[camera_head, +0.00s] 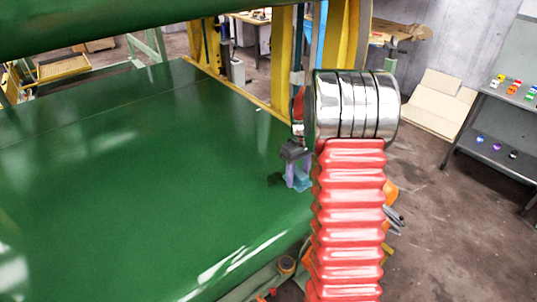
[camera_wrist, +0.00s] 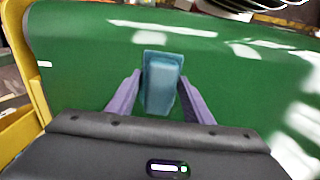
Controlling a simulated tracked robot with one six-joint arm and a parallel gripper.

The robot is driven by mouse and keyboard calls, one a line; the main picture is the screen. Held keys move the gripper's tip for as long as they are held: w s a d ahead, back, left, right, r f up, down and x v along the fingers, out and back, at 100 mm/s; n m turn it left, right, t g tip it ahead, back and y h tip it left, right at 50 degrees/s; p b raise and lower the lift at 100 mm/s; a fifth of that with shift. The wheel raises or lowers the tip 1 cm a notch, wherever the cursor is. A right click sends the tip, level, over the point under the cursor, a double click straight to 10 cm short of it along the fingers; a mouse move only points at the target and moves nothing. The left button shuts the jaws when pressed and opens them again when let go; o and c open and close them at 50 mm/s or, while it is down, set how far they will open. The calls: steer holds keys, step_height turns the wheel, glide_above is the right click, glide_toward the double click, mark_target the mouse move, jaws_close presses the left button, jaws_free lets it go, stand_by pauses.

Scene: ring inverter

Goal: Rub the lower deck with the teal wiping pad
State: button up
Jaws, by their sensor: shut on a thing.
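The lower deck (camera_head: 130,160) is a wide, glossy green surface filling the left and middle of the head view. It also fills most of the wrist view (camera_wrist: 75,75). My gripper (camera_wrist: 160,88) has its two purple fingers on either side of the teal wiping pad (camera_wrist: 160,95) and is shut on it. In the head view the pad (camera_head: 299,180) shows small and bluish below the gripper (camera_head: 295,160), by the deck's right edge. A dark shadow lies beside it. I cannot tell whether the pad touches the deck.
A green upper deck (camera_head: 90,22) overhangs at the top left. Yellow posts (camera_head: 283,55) stand at the deck's far right corner. A grey shelf (camera_head: 500,120) with small coloured items stands at the right. The deck's visible top is clear.

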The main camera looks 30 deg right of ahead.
mark_target(298, 171)
steer(key=shift+r, duration=1.7)
steer(key=shift+w, duration=0.1)
